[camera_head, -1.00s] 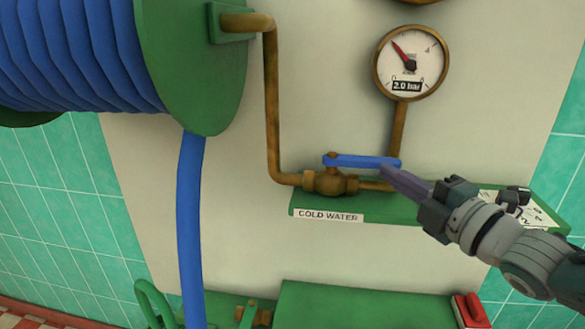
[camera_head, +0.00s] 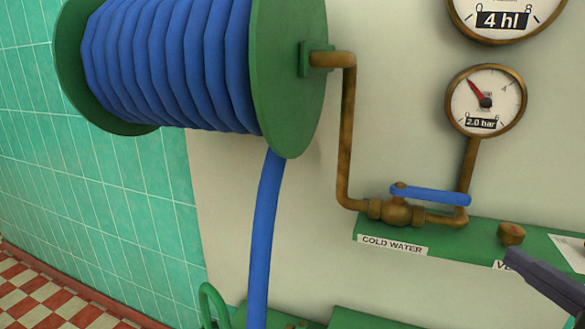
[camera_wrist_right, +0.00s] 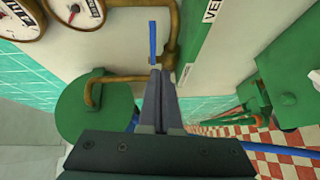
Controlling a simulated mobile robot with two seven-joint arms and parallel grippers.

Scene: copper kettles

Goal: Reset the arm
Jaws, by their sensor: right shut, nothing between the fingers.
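My right gripper (camera_head: 512,256) is at the lower right of the head view, its narrow dark fingers pointing up and left. In the right wrist view my right gripper (camera_wrist_right: 160,72) shows its fingers together with nothing between them. The blue valve handle (camera_head: 430,195) lies about along the pipe above the brass COLD WATER valve (camera_head: 396,212). The handle also shows beyond the fingertips in the right wrist view (camera_wrist_right: 153,40). In the head view the gripper is apart from the handle, below and right of it. My left gripper is not in view.
A green hose reel (camera_head: 290,80) with blue hose (camera_head: 262,240) hanging down is at left. A 2.0 bar gauge (camera_head: 486,100) and a 4 hl gauge (camera_head: 503,18) are on the wall. A brass knob (camera_head: 511,233) stands on the green ledge (camera_head: 470,240) close to my fingertips.

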